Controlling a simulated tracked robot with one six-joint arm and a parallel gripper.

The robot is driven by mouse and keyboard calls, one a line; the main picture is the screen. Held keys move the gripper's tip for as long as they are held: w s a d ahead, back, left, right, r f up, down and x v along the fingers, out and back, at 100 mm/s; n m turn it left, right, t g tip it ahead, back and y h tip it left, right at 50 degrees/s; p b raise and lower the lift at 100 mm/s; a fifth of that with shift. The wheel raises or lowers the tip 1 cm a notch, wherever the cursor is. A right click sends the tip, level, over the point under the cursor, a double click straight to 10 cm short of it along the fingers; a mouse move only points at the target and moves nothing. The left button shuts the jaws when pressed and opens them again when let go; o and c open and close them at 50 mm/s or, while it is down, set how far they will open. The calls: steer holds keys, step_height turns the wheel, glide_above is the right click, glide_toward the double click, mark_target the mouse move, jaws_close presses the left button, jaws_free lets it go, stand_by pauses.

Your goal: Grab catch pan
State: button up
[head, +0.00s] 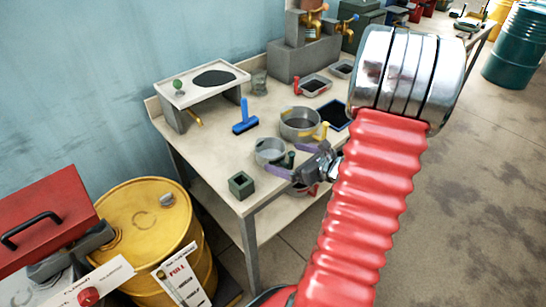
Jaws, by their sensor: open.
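Several pans are on the workbench, and I cannot tell for sure which is the catch pan. A round grey pan (299,121) with a yellow handle stands mid-bench. A smaller round grey pan (268,151) with a dark green handle (290,158) stands in front of it. Two small rectangular trays with dark contents, one with a red handle (314,86) and one behind it (343,68), sit below brass taps. My gripper (291,160) is open, its purple fingers spread by the smaller pan's green handle. Contact is not clear. My red arm hides the bench's right part.
The bench (226,165) also holds a raised stand (180,93), a blue squeegee-like tool (245,120), a dark square box (241,185) and a black mat (335,115). A yellow drum (150,225) stands at the bench's left. The floor at right is open.

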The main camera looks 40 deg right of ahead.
mark_target(282, 156)
steer(key=shift+a+r+x, duration=0.15)
steer(key=shift+x, duration=1.15)
steer(key=shift+a+r+x, duration=0.1)
steer(key=shift+a+x, duration=0.05)
steer(key=shift+x, duration=1.15)
steer(key=shift+c, duration=0.5)
steer(key=c, duration=1.1)
steer(key=shift+c, duration=0.2)
step_height(282, 156, up, 10)
steer(key=shift+w, duration=0.1)
